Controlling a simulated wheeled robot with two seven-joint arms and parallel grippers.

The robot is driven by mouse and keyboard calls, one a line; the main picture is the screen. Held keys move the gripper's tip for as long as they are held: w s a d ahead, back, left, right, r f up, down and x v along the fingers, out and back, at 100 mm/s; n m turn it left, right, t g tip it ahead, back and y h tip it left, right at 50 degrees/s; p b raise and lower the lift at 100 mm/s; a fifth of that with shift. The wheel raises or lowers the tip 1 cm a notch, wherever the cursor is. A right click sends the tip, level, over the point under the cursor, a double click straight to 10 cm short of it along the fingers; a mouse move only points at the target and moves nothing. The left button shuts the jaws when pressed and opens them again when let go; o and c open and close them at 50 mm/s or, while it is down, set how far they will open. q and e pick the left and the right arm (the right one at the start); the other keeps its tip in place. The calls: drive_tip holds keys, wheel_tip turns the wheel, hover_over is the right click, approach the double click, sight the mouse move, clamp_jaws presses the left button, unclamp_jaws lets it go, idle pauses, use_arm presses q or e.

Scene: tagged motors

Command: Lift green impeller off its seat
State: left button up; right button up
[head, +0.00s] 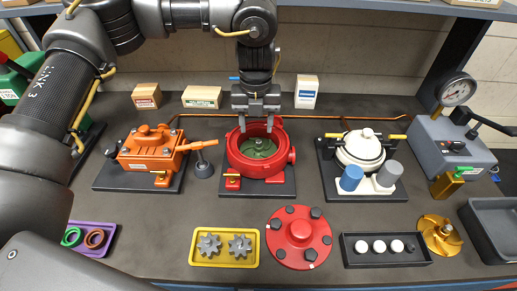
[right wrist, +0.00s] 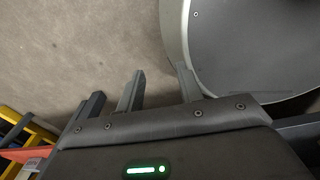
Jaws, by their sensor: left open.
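The green impeller (head: 258,148) sits inside the round red pump housing (head: 233,163), which is open at the top and stands on a dark base plate. My left gripper (head: 256,112) points down over the back of the housing, open, with its fingertips close to the rim and apart from the impeller. Part of the impeller's far side is hard to see. In the right wrist view, dark prongs of my right gripper (right wrist: 158,88) show over a plain floor; how far apart its jaws are is unclear.
An orange pump (head: 150,152) stands left and a white-lidded unit (head: 361,150) right. In front lie a yellow tray (head: 224,262) with two grey gears, a red cover (head: 301,235), a black tray (head: 385,262) and a gold impeller (head: 440,235). Small boxes (head: 306,91) stand behind.

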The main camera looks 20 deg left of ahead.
sight(259, 141)
use_arm(q)
drive_tip(key=shift+w+f, duration=1)
drive_tip(key=shift+f, duration=0.25)
drive_tip(key=shift+s+r, duration=0.1)
drive_tip(key=shift+s, duration=0.3)
drive_tip(key=shift+s+d+f+p, duration=0.1)
drive_tip(key=shift+s+f+p, duration=0.15)
drive_tip(key=shift+p, duration=0.3)
drive_tip(key=f, duration=0.2)
drive_tip(key=w+f+p, duration=0.1)
drive_tip(key=f, duration=0.1)
drive_tip(key=shift+s+f, duration=0.1)
drive_tip(key=shift+f, duration=0.15)
drive_tip(key=shift+s, duration=0.15)
use_arm(e)
drive_tip(key=w+r, duration=0.2)
drive_tip(key=shift+a+r, duration=0.1)
drive_tip(key=shift+r, duration=0.2)
use_arm(q)
drive_tip(key=shift+c, duration=0.4)
drive_tip(key=c, duration=0.7)
drive_tip(key=shift+r, duration=0.1)
clamp_jaws()
use_arm(e)
drive_tip(key=shift+w, duration=0.35)
